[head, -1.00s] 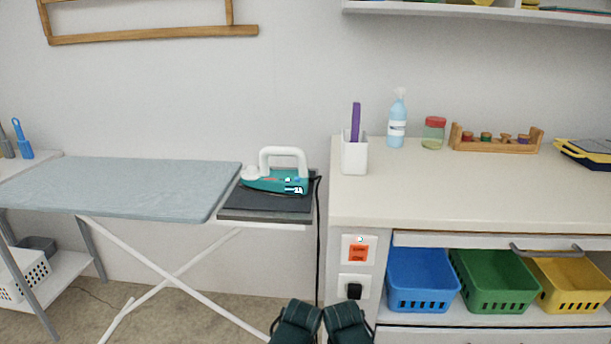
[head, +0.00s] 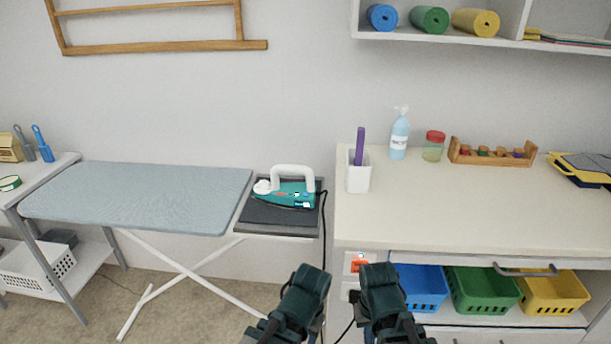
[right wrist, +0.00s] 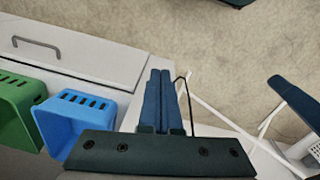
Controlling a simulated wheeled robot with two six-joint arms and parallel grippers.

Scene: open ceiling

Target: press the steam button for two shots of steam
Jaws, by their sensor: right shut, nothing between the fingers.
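A teal and white steam iron (head: 290,199) lies on a dark rest pad (head: 263,214) at the right end of the ironing board. Small pale marks and a reddish one show on its side, too small to tell which is the steam button. My two dark arms rise from the bottom of the head view, in front of and below the iron. In the right wrist view my right gripper (right wrist: 160,75) is shut and empty, pointing down over the floor, apart from the iron. My left gripper's fingers are not clearly seen.
The ironing board (head: 130,195) stands left of a white cabinet (head: 450,215). An orange switch (head: 359,258) is on the cabinet front, partly behind my right arm. A black cord hangs beside the iron.

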